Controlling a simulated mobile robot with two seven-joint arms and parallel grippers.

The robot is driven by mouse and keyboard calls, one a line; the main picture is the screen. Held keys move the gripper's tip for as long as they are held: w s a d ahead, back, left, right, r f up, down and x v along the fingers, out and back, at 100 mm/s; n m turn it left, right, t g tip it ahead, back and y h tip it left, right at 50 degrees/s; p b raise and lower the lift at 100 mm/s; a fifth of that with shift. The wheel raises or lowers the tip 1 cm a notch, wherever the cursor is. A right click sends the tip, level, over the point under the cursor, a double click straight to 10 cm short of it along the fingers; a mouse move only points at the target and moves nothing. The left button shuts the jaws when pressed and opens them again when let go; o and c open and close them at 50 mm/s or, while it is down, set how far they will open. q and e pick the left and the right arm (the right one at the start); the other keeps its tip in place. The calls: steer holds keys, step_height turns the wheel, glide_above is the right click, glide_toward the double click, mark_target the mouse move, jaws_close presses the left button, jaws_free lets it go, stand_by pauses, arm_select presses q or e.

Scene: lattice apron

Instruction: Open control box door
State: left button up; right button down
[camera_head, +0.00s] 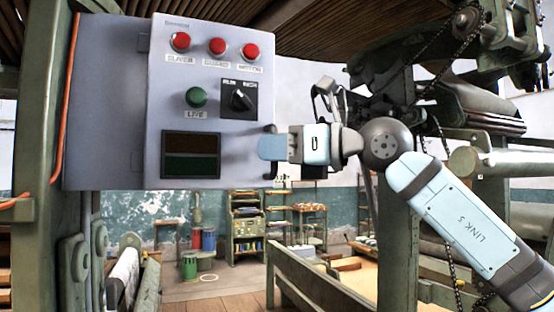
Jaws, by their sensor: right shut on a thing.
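The grey control box (105,100) is at the upper left, fixed beside a green post. Its door (220,135) faces me, with hinges on its left edge. The door carries three red buttons, a green button, a dark rotary switch and a dark display. A dark vertical handle (270,174) is at the door's right edge. My right gripper (271,147) reaches in from the right and is shut on the handle, covering its middle. My left gripper is out of view.
A green post (35,150) stands left of the box. Dark machinery with chains (440,100) is behind my right arm. A low green frame (320,285) is below it. Shelves (246,225) and drums stand far back. The air just below the box is clear.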

steer(key=shift+s, duration=0.45)
steer(key=c, duration=1.5)
jaws_free()
steer(key=shift+o, duration=0.2)
steer(key=b+v, duration=0.3)
steer(key=v, duration=1.1)
steer(key=shift+a, duration=0.1)
